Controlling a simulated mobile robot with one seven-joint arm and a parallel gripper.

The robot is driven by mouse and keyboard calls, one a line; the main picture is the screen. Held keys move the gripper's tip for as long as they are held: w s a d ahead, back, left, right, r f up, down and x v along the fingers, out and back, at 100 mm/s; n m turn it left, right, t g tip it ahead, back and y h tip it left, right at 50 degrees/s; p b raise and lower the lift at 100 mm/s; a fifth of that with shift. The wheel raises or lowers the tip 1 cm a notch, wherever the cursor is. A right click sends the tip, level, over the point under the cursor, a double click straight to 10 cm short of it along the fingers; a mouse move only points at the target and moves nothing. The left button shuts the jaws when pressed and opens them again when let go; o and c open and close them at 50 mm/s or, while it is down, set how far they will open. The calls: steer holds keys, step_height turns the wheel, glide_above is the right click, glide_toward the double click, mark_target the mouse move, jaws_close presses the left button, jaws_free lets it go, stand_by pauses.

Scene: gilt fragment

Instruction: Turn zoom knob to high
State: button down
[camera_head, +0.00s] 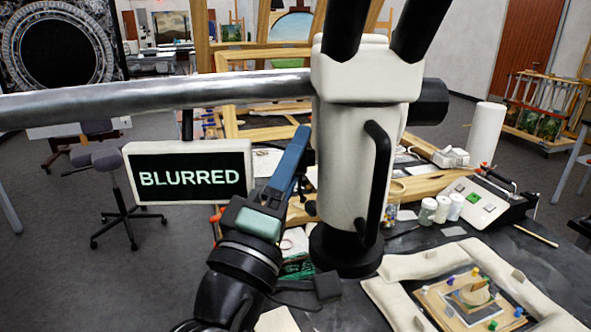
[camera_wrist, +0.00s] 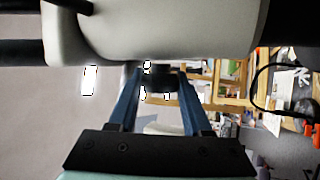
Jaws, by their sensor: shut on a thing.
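The microscope (camera_head: 355,140) has a cream body with two black eyepieces on top and a black lens end below. My gripper (camera_head: 303,135) reaches up to the left side of its body with blue fingers. In the wrist view, my gripper (camera_wrist: 159,78) has its two fingers on either side of a dark round knob (camera_wrist: 160,82) under the cream housing, and it is shut on it. In the head view the fingers and the body hide this knob. Its zoom setting cannot be read. A screen (camera_head: 188,171) left of the microscope reads "BLURRED".
A silver boom arm (camera_head: 150,97) crosses at the upper left. A small framed piece (camera_head: 470,302) lies between cream cushions (camera_head: 545,290) at the lower right. White jars (camera_head: 441,209) and a control box (camera_head: 483,207) stand behind on the dark table. A stool (camera_head: 115,185) is at left.

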steer(key=shift+c, duration=1.7)
jaws_free()
steer(key=b+v, duration=0.4)
steer(key=v, duration=0.9)
steer(key=shift+b, duration=0.35)
